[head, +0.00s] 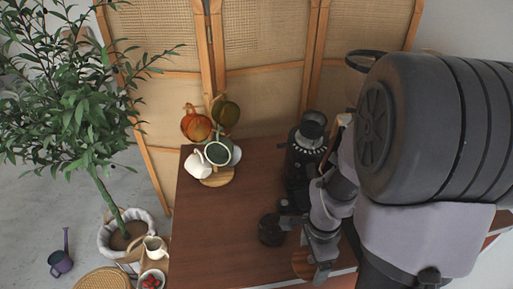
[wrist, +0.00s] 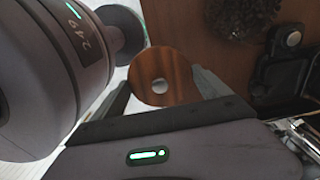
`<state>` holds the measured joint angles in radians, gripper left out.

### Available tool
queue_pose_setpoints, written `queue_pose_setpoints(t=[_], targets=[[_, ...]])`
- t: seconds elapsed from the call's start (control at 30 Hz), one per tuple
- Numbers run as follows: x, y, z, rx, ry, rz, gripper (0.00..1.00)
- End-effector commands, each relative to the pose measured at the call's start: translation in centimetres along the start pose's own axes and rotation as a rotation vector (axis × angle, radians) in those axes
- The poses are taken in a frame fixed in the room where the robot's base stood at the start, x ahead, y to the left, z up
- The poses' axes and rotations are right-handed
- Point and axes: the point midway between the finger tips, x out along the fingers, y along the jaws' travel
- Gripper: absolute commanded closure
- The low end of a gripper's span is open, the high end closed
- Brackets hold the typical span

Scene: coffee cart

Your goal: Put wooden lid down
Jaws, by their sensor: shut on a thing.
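The wooden lid (wrist: 178,88) is a round brown disc with a pale round spot at its centre. My gripper (wrist: 163,78) is shut on it, with one finger at each side of its rim in the wrist view. In the head view the lid (head: 301,265) shows as a brown piece beside my gripper (head: 318,268), near the front edge of the wooden counter (head: 215,245). Its exact height over the counter cannot be told. A dark round jar (head: 270,230) stands on the counter, up and left of the lid. In the wrist view, the jar (wrist: 240,14) shows dark, grainy contents and no cover.
A black coffee machine (head: 304,150) stands behind my arm. A white pitcher (head: 198,164), a green-filled cup (head: 217,153) and a wooden board (head: 218,178) are at the back left. The counter's left middle is clear. A potted tree (head: 85,120) stands left of the counter.

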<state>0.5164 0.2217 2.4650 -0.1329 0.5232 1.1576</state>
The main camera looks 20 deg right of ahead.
Motion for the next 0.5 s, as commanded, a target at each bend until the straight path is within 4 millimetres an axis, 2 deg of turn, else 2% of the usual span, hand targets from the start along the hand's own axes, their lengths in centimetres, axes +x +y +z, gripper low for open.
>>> queue_pose_setpoints(t=[0.1,0.2,0.37,0.4,0.5], targets=[[0.8,-2.8,-2.1,0.002,-0.001,0.004,0.53],[1.0,-4.7,-3.5,0.001,-0.001,0.003,0.53],[1.2,-6.2,-4.6,0.0,-0.001,0.003,0.53],[1.6,-6.6,-4.8,0.0,-0.001,0.004,0.53],[4.5,-6.4,-4.7,-0.001,-0.002,0.005,0.53]])
